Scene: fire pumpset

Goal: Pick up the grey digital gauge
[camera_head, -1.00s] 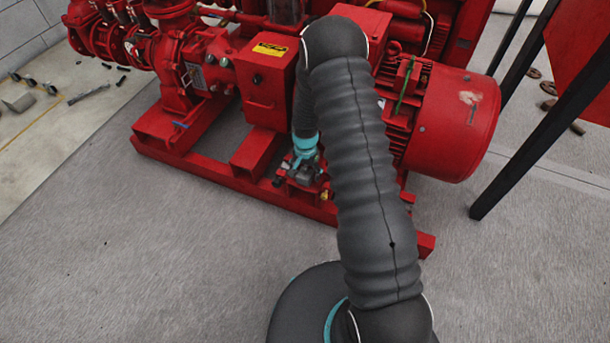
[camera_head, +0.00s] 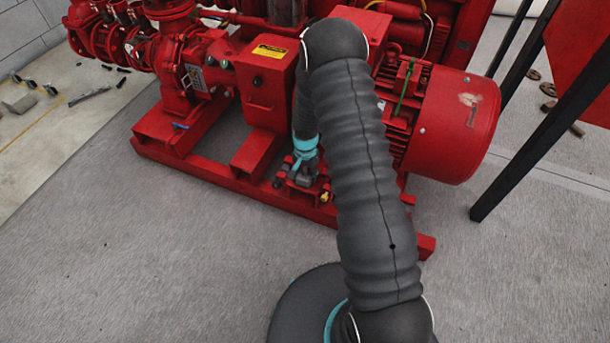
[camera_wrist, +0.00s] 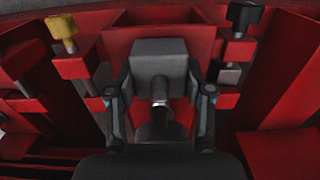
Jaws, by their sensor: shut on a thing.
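The grey digital gauge (camera_wrist: 160,58) is in the middle of the wrist view, a grey block with a metal stem below it. My gripper (camera_wrist: 160,92) has one finger on each side of it and is shut on it. In the head view my gripper (camera_head: 303,175) is small and low at the red pump frame, partly behind my arm. The gauge cannot be made out clearly there. I cannot tell whether it is clear of the red holder beneath it.
A yellow-topped part (camera_wrist: 62,27) and a black-topped part (camera_wrist: 243,16) stand in red holders left and right of the gauge. Red walls surround the spot. The red motor (camera_head: 450,120) and red box (camera_head: 265,90) rise close by. Open floor (camera_head: 150,250) lies in front.

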